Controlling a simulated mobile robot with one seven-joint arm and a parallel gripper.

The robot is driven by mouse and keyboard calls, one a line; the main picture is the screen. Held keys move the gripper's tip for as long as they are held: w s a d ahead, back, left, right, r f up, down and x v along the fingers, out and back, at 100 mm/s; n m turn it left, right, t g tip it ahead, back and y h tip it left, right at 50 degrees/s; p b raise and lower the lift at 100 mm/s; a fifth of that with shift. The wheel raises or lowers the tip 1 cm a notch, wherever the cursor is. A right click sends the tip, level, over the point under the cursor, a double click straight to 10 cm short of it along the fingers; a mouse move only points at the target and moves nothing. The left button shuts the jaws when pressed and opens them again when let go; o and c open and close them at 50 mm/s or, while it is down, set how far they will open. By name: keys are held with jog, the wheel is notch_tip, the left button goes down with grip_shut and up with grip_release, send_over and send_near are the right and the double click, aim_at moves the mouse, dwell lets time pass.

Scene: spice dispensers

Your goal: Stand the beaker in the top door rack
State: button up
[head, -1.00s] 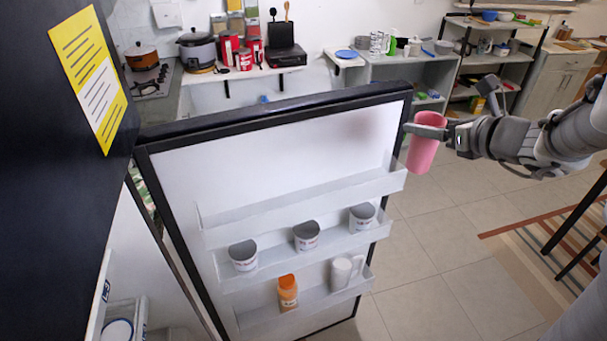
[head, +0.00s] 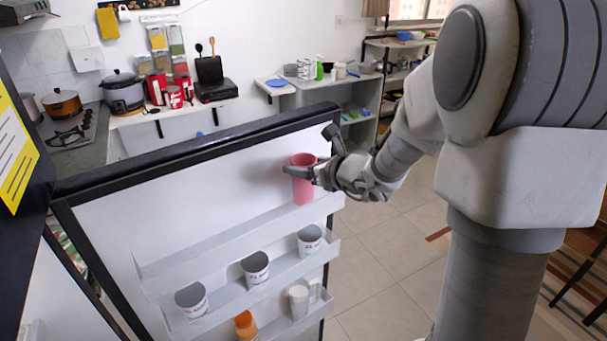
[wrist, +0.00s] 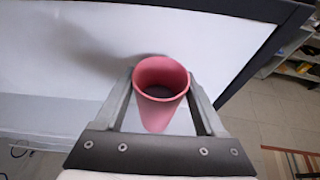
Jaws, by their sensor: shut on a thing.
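The pink beaker (head: 304,186) is upright in my gripper (head: 302,171), near the right end of the top door rack (head: 230,236). In the head view its lower part shows in front of the door's white inner face, at the rack's height. I cannot tell whether its base touches the rack floor. In the wrist view the beaker (wrist: 161,88) sits between the two fingers of my gripper (wrist: 162,92), its open mouth toward the camera. The top rack is otherwise empty.
The middle rack holds several white cups, one of them (head: 256,268) in the centre. The bottom rack holds an orange-capped bottle (head: 246,325) and a white mug (head: 300,298). Open floor (head: 385,245) lies to the right.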

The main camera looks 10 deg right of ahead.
jog(key=shift+f, duration=1.1)
jog(key=shift+f+b, duration=0.2)
jog(key=shift+b, duration=0.1)
jog(key=o, duration=1.5)
jog(key=shift+r, duration=0.1)
jog(key=shift+r+p, duration=0.2)
jog(key=shift+p, duration=0.2)
jog(key=v, duration=1.2)
jog(key=shift+f, duration=0.2)
jog(key=shift+a, duration=0.1)
